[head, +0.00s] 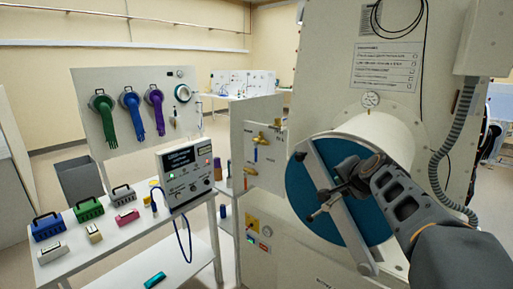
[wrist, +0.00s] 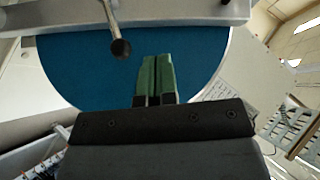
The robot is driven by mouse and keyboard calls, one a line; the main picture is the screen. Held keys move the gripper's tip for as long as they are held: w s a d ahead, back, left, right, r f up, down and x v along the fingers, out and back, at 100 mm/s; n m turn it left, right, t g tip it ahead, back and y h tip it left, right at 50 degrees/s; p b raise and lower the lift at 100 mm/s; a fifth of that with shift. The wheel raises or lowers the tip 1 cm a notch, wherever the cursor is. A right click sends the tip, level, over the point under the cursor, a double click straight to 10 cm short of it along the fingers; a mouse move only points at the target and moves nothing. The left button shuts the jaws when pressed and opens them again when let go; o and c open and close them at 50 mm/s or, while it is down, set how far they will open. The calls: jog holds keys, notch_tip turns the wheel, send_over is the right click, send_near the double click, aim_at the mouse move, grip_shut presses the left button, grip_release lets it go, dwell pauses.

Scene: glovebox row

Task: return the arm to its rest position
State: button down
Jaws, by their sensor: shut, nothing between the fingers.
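My gripper (head: 338,188) is in front of the round teal door (head: 312,190) on the right in the head view. My arm (head: 415,205) comes in from the lower right. In the wrist view my gripper (wrist: 156,62) shows its green fingers together and empty. They point at the teal door (wrist: 80,70), close to the grey bar (wrist: 180,14) across it and the dark knobbed handle (wrist: 120,46). I cannot tell whether the fingertips touch the door.
The door closes a white cylinder (head: 385,132) on a large pale cabinet (head: 345,60). A grey corrugated hose (head: 462,115) hangs to the right of my arm. A white bench (head: 125,232) with coloured cases and a control box (head: 187,172) stands at left. Floor shows at left.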

jog(key=s+a+f+n+g, duration=0.3)
jog(key=s+a+f+n, duration=0.2)
jog(key=s+f, duration=0.3)
jog(key=s+a+f+n+g, duration=0.4)
jog(key=s+a+f+n, duration=0.2)
jog(key=s, duration=0.8)
notch_tip(320, 180, down, 2)
jog(key=shift+f, duration=0.2)
